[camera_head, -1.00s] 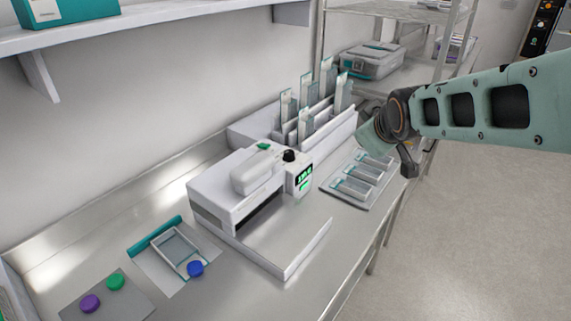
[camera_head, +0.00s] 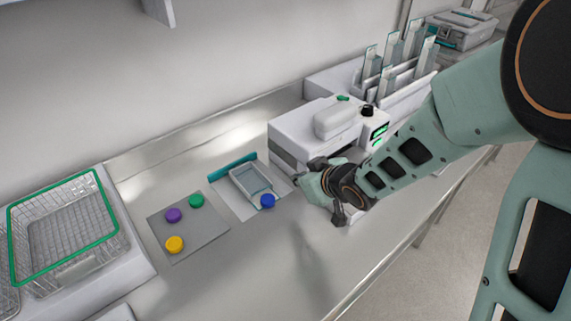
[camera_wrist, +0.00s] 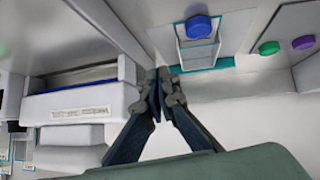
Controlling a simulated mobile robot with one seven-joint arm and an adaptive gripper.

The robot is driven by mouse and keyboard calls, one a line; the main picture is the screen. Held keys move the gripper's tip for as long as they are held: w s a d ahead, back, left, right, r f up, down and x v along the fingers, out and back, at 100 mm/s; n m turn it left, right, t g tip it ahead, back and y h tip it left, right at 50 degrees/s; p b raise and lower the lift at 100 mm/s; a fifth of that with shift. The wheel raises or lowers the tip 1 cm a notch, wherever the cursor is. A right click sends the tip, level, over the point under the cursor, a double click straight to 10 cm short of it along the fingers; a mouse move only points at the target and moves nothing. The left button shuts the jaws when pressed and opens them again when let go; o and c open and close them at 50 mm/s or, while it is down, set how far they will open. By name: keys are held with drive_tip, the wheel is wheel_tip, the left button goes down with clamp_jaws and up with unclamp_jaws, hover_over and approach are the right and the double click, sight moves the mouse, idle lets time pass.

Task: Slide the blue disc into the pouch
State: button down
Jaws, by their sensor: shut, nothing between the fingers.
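The blue disc (camera_head: 267,201) lies at the near open end of the clear pouch (camera_head: 252,182), at its lower right corner in the head view. The pouch has a teal band and lies flat on a pale sheet. In the wrist view the blue disc (camera_wrist: 198,27) sits by the edge of the pouch (camera_wrist: 197,55). My gripper (camera_wrist: 160,75) is shut and empty, with its fingertips together. In the head view my gripper (camera_head: 318,180) is right of the disc, apart from it, in front of the white sealer; its fingertips are hard to make out there.
The white sealer (camera_head: 290,130) stands just behind my gripper. A grey mat (camera_head: 195,240) holds purple (camera_head: 174,215), green (camera_head: 196,200) and yellow (camera_head: 174,244) discs. A wire basket (camera_head: 70,230) is at the left. The steel counter in front (camera_head: 270,270) is clear.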

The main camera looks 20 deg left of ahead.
drive_tip(key=g+y, duration=0.1)
approach(264, 195)
drive_tip(key=f+b, duration=0.2)
drive_tip(key=b, duration=0.1)
drive_tip(key=f+b, duration=0.3)
drive_tip(key=shift+w+a+f+b, duration=0.1)
drive_tip(key=shift+w+f+b, duration=0.15)
drive_tip(key=shift+b, duration=0.05)
drive_tip(key=shift+w+a, duration=0.5)
drive_tip(key=shift+a, duration=0.4)
drive_tip(key=shift+w+a, duration=0.5)
drive_tip(key=shift+a, duration=0.4)
drive_tip(key=shift+w+a, duration=0.5)
drive_tip(key=shift+a, duration=0.4)
drive_tip(key=shift+d+f+p+v, duration=0.15)
drive_tip(key=shift+p+v, duration=0.6)
drive_tip(key=shift+v, duration=0.75)
drive_tip(key=shift+d+f+p+v, duration=0.15)
drive_tip(key=shift+p+v, duration=0.55)
drive_tip(key=shift+v, duration=0.8)
